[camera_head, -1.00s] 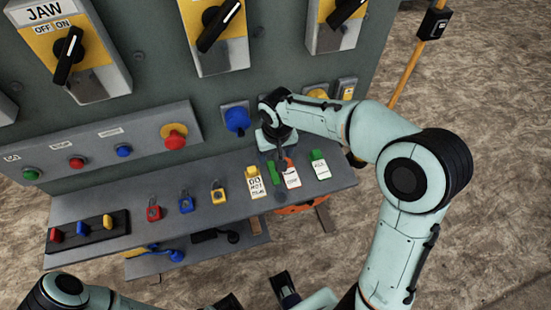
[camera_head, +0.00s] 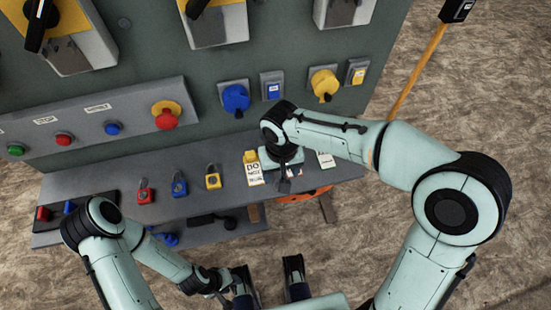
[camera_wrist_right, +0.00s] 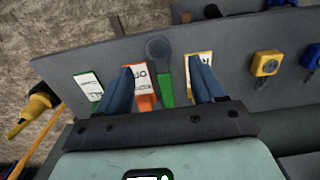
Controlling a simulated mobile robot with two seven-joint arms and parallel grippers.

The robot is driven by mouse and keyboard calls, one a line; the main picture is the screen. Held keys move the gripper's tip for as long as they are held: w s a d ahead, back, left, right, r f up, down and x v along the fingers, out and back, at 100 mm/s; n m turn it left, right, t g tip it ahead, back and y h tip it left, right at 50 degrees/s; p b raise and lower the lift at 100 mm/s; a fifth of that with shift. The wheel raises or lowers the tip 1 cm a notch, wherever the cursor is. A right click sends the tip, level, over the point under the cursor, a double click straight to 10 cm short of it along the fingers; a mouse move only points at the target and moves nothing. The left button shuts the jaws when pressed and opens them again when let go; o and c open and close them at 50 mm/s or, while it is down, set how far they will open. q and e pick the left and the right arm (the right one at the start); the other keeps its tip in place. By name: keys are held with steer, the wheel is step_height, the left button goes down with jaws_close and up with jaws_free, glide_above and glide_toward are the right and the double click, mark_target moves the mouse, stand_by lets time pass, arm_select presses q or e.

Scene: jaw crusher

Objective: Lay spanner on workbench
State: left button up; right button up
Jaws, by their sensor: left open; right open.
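The spanner (camera_wrist_right: 166,82), with a grey ring head and a green handle, shows in the right wrist view. It is against the grey ledge, between the fingers of my right gripper (camera_wrist_right: 163,68), which is open around it and not closed on it. In the head view my right gripper (camera_head: 284,182) is over the right part of the ledge (camera_head: 225,203) and hides the spanner. My left gripper (camera_head: 267,268) is open and empty at the bottom middle of the head view. I cannot tell which surface is the workbench.
Red (camera_head: 145,190), blue (camera_head: 179,183) and yellow (camera_head: 213,177) padlocks lie along the ledge. Tags, including an orange one (camera_wrist_right: 144,88), flank the spanner. A panel with buttons and switches (camera_head: 165,115) rises behind. A lower shelf (camera_head: 245,225) is partly hidden. Open ground is at right.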

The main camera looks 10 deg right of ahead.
steer(key=f, duration=0.3)
steer(key=f+b, duration=0.1)
steer(key=f, duration=0.3)
steer(key=shift+w+d+f, duration=0.1)
steer(key=shift+d+f, duration=0.1)
steer(key=shift+f, duration=0.1)
steer(key=shift+r, duration=0.1)
jaws_close()
